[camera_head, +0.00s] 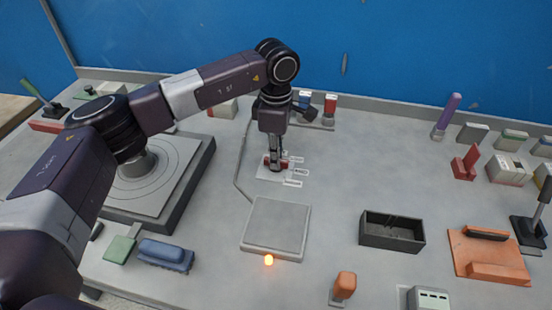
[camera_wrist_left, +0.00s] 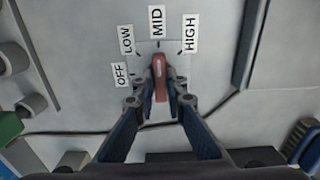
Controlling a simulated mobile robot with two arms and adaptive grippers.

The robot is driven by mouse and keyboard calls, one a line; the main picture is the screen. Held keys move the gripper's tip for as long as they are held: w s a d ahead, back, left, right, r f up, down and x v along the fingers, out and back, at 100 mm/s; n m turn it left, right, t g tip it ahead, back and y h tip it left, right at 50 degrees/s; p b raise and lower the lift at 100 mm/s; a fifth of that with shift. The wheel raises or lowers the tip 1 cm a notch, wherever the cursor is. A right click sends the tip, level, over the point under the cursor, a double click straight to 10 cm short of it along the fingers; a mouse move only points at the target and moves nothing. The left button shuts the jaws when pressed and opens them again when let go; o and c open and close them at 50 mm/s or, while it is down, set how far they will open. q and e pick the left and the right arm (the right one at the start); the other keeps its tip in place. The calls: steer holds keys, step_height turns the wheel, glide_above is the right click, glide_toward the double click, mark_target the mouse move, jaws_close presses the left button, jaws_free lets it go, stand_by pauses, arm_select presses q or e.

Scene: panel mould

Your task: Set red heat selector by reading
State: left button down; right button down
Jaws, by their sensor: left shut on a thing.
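The red heat selector (camera_wrist_left: 160,80) is a narrow red bar on a pale plate, with labels OFF (camera_wrist_left: 121,75), LOW (camera_wrist_left: 126,40), MID (camera_wrist_left: 157,20) and HIGH (camera_wrist_left: 191,32) fanned around it. Its far end points at about the MID mark. My left gripper (camera_wrist_left: 161,97) is shut on the selector, one finger on each side. In the head view, the left gripper (camera_head: 277,163) reaches straight down onto the label plate (camera_head: 296,172), partly hiding the selector. My right gripper is not in view.
A grey square plate (camera_head: 277,225) with a lit orange lamp (camera_head: 268,260) lies in front of the selector. A ringed dark-edged plate (camera_head: 185,180) stands left, under my left arm. A black open box (camera_head: 392,243) and an orange fixture (camera_head: 475,245) are to the right.

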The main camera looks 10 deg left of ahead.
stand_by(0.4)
arm_select(q)
steer(key=c, duration=2)
jaws_free()
steer(key=shift+o, duration=0.2)
step_height(320, 180, up, 12)
